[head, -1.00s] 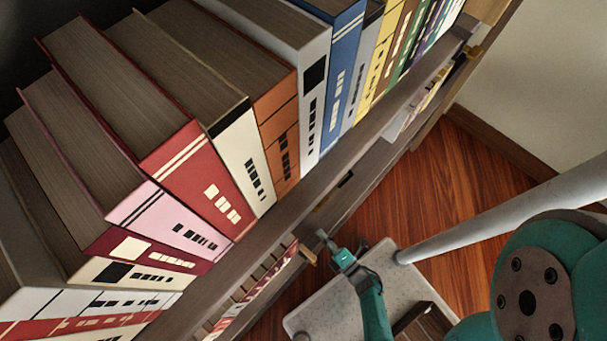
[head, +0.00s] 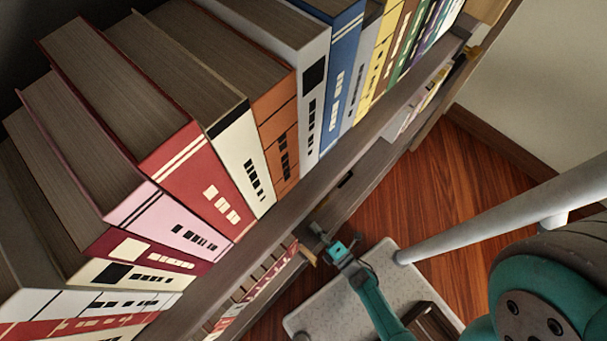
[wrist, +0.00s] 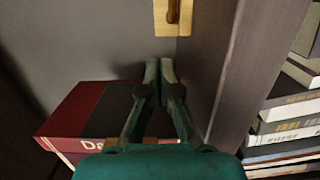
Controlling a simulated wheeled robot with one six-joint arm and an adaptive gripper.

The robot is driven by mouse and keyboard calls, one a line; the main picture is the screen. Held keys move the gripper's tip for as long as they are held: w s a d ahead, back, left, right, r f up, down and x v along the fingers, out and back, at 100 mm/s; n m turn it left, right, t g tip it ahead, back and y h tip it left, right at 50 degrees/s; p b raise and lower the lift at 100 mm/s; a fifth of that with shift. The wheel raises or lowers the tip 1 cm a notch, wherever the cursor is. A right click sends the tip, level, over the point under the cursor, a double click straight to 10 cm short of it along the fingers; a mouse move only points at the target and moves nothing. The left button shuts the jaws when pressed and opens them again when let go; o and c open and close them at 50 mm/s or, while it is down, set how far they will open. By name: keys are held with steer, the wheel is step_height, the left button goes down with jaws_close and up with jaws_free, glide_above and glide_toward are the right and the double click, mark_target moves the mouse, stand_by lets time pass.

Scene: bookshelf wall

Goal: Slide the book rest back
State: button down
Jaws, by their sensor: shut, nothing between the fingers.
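My gripper (head: 320,230) is shut and empty, at the shelf front below the row of large books in the head view. In the wrist view its closed fingertips (wrist: 159,62) point at a plain grey panel (wrist: 70,35). A brass plate with a knob (wrist: 172,17) sits just beyond the tips, at the top edge. I cannot tell for certain which part is the book rest, nor whether the fingertips touch the panel. A dark red book (wrist: 72,108) lies left of the fingers.
A thick upright board (wrist: 248,65) stands close to the right of my fingers. Stacked books (wrist: 290,130) lie beyond it. Large books (head: 200,170) fill the upper shelf in the head view.

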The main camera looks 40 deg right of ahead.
steer(key=shift+w+a, duration=0.2)
steer(key=shift+w, duration=1.5)
steer(key=shift+w+a, duration=0.15)
steer(key=shift+w, duration=1.5)
